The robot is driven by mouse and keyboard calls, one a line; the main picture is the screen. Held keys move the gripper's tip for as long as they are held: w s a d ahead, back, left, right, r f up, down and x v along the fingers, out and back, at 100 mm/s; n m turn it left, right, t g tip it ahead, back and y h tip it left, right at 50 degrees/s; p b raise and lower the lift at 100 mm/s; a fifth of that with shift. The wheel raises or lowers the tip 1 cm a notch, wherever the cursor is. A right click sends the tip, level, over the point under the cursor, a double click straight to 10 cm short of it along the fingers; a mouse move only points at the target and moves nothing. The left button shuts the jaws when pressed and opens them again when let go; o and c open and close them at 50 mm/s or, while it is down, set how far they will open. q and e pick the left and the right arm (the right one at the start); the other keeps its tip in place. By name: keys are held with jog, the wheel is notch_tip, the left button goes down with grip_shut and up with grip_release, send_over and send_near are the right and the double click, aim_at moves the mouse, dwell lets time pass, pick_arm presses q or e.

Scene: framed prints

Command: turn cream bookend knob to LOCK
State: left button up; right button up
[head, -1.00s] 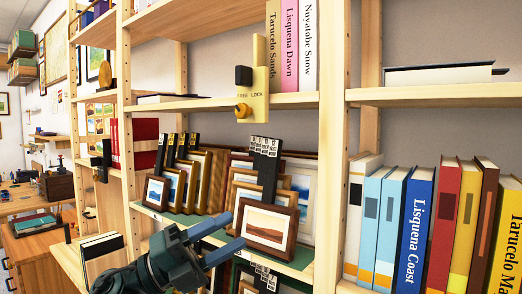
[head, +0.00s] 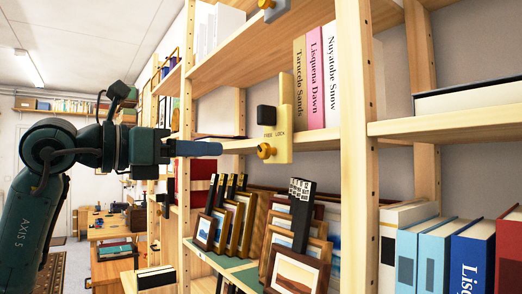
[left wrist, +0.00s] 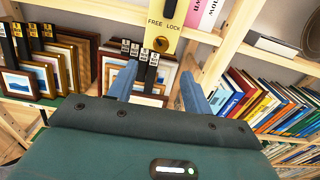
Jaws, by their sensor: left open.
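The cream bookend (head: 285,130) stands on the shelf edge against the upright books, with a FREE LOCK label on its front. A dark block (head: 266,115) projects from the plate above. My left gripper (head: 218,149) points right at about knob height, its fingertips apart from the knob. In the left wrist view the gripper (left wrist: 158,72) is open and empty, with the knob (left wrist: 160,44) beyond and roughly between its blue fingers. My right gripper is out of view.
Three upright books (head: 315,80) stand right of the bookend. Several framed prints (head: 296,272) stand on the shelf below. A wooden upright (head: 357,150) rises to the right.

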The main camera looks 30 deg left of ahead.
pick_arm(q)
jog(key=p, duration=0.2)
send_near(261, 151)
jog(key=x, duration=0.3)
jog(key=p+x, duration=0.1)
jog(key=x, duration=0.3)
jog(key=shift+w+d, duration=0.1)
jog(key=shift+w, duration=0.1)
jog(key=shift+p+x, duration=0.35)
jog(key=shift+x, duration=0.45)
jog(key=shift+f, duration=0.1)
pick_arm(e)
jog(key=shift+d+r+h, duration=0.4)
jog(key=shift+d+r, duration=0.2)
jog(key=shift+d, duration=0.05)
pick_arm(q)
jog(key=c, duration=1)
jog(key=shift+o, duration=0.2)
